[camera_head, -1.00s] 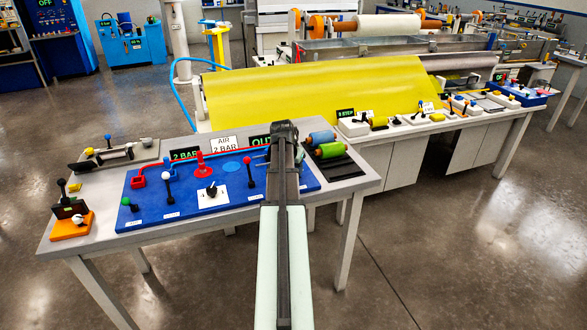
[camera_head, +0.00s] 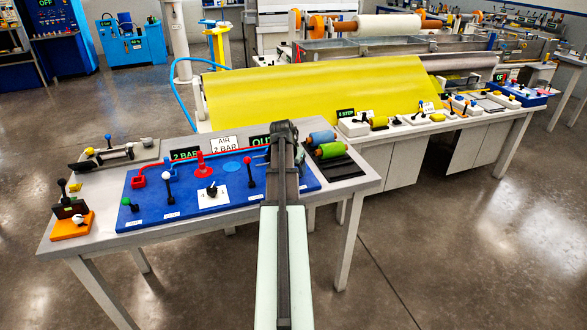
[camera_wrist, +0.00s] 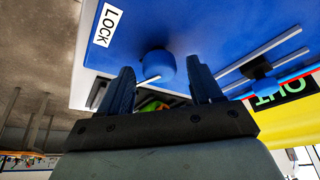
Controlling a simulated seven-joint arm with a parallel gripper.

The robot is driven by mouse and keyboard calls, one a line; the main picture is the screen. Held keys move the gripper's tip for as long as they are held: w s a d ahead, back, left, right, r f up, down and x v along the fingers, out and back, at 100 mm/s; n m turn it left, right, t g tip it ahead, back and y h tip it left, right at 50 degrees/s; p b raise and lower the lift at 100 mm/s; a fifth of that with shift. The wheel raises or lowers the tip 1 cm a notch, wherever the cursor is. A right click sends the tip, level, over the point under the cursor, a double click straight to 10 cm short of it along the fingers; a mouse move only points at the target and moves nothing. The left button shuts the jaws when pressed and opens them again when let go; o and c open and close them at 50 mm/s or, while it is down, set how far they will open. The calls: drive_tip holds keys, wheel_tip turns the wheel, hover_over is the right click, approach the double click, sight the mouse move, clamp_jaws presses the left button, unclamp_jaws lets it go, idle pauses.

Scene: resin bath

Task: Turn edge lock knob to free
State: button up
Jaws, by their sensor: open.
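The edge lock knob (camera_wrist: 158,64) is a round blue knob with a white pointer line, on the blue panel (camera_wrist: 215,25). A white LOCK label (camera_wrist: 108,25) lies beside it in the wrist view. My gripper (camera_wrist: 163,76) is open, with one dark finger on each side of the knob. I cannot tell whether either finger touches it. In the head view my arm reaches over the right part of the blue panel (camera_head: 140,217), and the knob and my fingertips are hidden there.
A black handle (camera_wrist: 262,78) and an OUT display (camera_wrist: 280,93) are near the right finger. Coloured rollers (camera_head: 330,150) stand just right of my arm. A red-topped lever (camera_head: 249,172) and a white dial plate (camera_head: 213,199) lie to the left.

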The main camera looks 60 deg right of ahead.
drive_tip(key=shift+r, duration=0.1)
drive_tip(key=v, duration=1.3)
drive_tip(key=shift+a+r, duration=0.2)
drive_tip(key=shift+r, duration=0.05)
drive_tip(key=w+a+f+n+y, duration=0.2)
drive_tip(key=a+f+n, duration=0.2)
drive_tip(key=a+f, duration=0.85)
drive_tip(key=w+a+f+n+g+y, duration=0.1)
drive_tip(key=w+a+f+n, duration=0.25)
drive_tip(key=a+f, duration=0.95)
drive_tip(key=w+a+f+n+y, duration=0.2)
drive_tip(key=a+f+n, duration=0.3)
drive_tip(key=a+f, duration=0.85)
drive_tip(key=s+a+f+n+g, duration=0.1)
drive_tip(key=s+a+f, duration=0.2)
drive_tip(key=a+f, duration=0.3)
drive_tip(key=s+a+f+n+g, duration=0.2)
drive_tip(key=s+a+f, duration=0.1)
drive_tip(key=a+f, duration=0.35)
drive_tip(key=s+a+f+n+g, duration=0.2)
drive_tip(key=s+a+f, duration=0.5)
drive_tip(key=s+a, duration=0.3)
drive_tip(key=s, duration=0.3)
drive_tip(key=shift+s+a+n+g+h, duration=0.2)
drive_tip(key=shift+n+g+h, duration=0.1)
drive_tip(key=shift+n+g, duration=0.1)
